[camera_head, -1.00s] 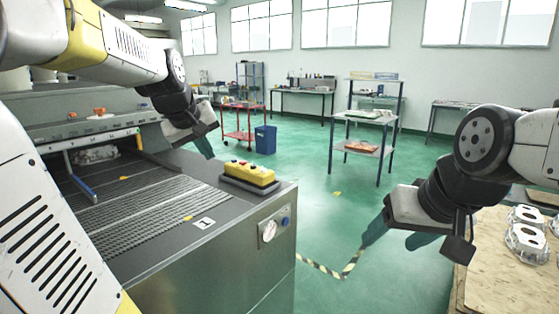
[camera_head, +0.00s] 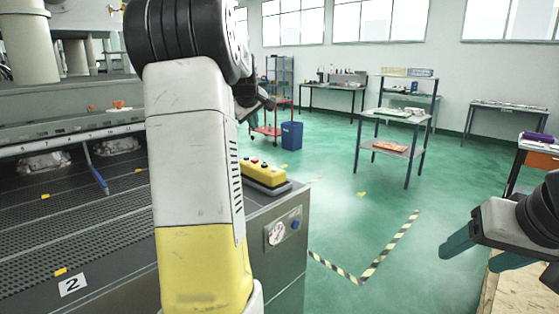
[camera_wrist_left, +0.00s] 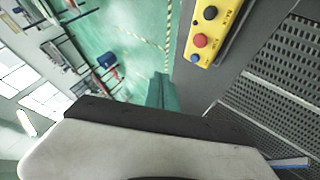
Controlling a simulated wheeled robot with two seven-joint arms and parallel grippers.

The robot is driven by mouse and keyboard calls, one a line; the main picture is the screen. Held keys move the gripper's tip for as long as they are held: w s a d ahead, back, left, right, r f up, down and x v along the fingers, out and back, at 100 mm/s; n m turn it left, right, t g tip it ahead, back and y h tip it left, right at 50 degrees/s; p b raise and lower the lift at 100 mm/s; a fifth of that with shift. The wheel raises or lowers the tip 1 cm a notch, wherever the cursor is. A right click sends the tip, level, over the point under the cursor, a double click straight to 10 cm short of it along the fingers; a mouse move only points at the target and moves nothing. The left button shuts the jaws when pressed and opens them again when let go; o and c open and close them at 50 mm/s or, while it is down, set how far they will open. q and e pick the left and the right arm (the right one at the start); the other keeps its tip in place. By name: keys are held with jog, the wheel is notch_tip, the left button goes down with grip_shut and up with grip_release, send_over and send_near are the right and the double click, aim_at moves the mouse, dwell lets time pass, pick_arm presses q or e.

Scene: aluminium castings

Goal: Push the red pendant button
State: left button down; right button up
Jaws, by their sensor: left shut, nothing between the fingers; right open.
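The yellow pendant (camera_head: 262,174) lies on the corner of the grey machine top in the head view, partly behind my left arm. In the left wrist view the pendant (camera_wrist_left: 213,30) is at the upper right, with a red button (camera_wrist_left: 200,41) between a black button (camera_wrist_left: 210,12) and a blue one (camera_wrist_left: 195,58). My left gripper's teal fingers (camera_wrist_left: 162,92) are together and empty, left of and below the pendant in that view, apart from the red button. In the head view these fingers are hidden behind the arm. My right gripper (camera_head: 466,257) is open and empty at the right edge.
The machine bed (camera_head: 100,215) with perforated plates and castings fills the left. A gauge panel (camera_head: 282,229) is on the machine's side below the pendant. A blue bin (camera_head: 291,135) and a shelf table (camera_head: 395,150) stand behind. Green floor between is clear.

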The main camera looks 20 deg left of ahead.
aim_at(255, 161)
pick_arm(q)
jog(key=shift+f, duration=4.4)
jog(key=shift+f, duration=0.15)
jog(key=shift+f, duration=0.25)
jog(key=shift+f, duration=0.5)
jog(key=shift+r, duration=0.9)
